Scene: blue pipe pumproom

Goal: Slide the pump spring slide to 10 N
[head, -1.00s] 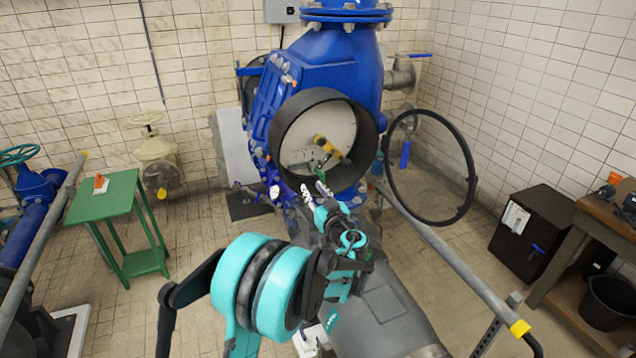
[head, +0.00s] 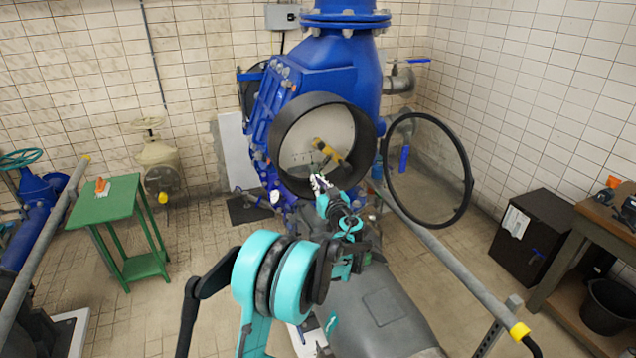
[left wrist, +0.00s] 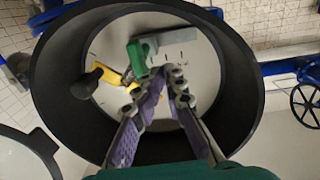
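The pump is a big blue housing (head: 330,60) with a round black-rimmed opening (head: 282,125). Inside, on a pale dial-like plate (head: 303,137) with dark marks, sits a yellow part (head: 328,150). In the left wrist view I see the yellow part (left wrist: 112,76), a green block (left wrist: 138,56) and a black knob (left wrist: 88,82). I cannot read any N value, nor tell which part is the spring slide. My left gripper (head: 318,183) is at the lower rim of the opening. Its purple-padded fingers (left wrist: 167,77) have a narrow gap with nothing visibly held. My right gripper is not in view.
A round black-ringed cover (head: 470,185) stands swung open to the right. A grey rail (head: 455,262) runs below it. A green table (head: 105,200) stands at left, a dark cabinet (head: 530,232) and a workbench (head: 598,225) at right. Open floor lies left of the pump.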

